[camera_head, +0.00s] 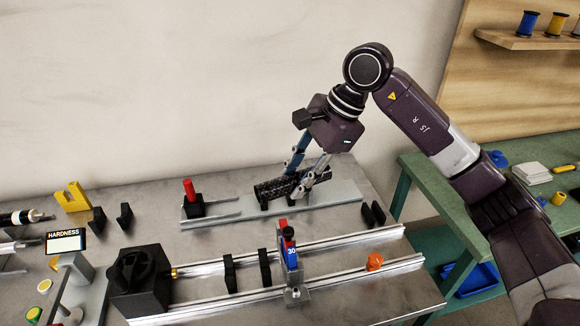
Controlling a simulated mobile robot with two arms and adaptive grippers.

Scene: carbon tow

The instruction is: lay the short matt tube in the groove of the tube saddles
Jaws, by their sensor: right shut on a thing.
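A short dark tube (270,187) with a checkered weave lies nearly level over a long grey plate at the back of the bench. My right gripper (298,183) reaches down from above and is shut on the tube, toward its right part. Low black saddles (263,204) show just under the tube on the plate. The tube looks lined up along them, but I cannot tell whether it rests in their groove or is held slightly above. The fingers and tube hide part of the saddles. My left gripper is not in view.
A red-topped black block (193,204) stands left of the tube. Two metal rails (340,244) run in front, with a blue and red upright device (290,250) and black stands (230,273). A black chuck-like block (140,283) is at front left. A green table (430,180) stands right.

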